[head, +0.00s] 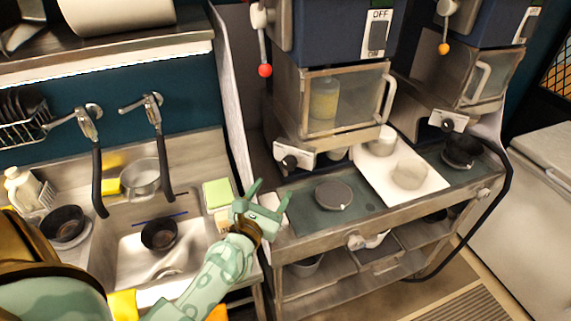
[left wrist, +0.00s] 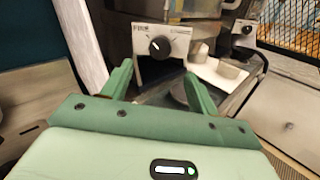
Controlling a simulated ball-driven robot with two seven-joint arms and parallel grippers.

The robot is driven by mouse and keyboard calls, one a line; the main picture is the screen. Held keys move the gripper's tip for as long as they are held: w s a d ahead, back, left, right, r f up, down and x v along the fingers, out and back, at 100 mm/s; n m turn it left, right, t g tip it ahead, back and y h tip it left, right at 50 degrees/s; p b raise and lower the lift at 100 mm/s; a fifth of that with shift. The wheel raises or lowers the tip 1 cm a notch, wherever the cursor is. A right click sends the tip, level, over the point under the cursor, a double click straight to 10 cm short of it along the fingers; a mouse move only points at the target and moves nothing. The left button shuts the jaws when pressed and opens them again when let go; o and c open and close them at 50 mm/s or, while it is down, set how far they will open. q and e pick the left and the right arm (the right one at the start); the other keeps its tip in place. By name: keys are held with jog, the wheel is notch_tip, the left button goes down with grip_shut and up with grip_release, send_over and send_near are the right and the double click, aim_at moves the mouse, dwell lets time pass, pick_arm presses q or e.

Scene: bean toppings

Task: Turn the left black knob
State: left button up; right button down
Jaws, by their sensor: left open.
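The left black knob (head: 289,161) is a round dial on a pale metal plate, low on the front of the left machine. In the left wrist view the knob (left wrist: 159,46) faces me, with a white mark on it, beyond the fingertips and between them. My left gripper (head: 271,191) is open and empty, below and a little left of the knob, apart from it. Its two green fingers also show in the left wrist view (left wrist: 159,75). A similar right black knob (head: 448,125) sits on the right machine. My right gripper is not in view.
A metal counter (head: 325,231) with a dark round lid (head: 333,195) lies below the machines. A white tray (head: 379,171) holds pale round containers. A sink (head: 185,240) with a black bowl (head: 159,234) is left. A lever with a red ball (head: 265,70) hangs above.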

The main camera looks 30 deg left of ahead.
aim_at(288, 166)
pick_arm(q)
jog(key=w, duration=0.6)
jog(key=w+a, duration=0.1)
jog(key=w, duration=0.2)
jog(key=shift+w+a+p, duration=0.1)
jog(key=shift+w+p, duration=0.15)
jog(key=shift+p, duration=0.05)
jog(key=c, duration=1)
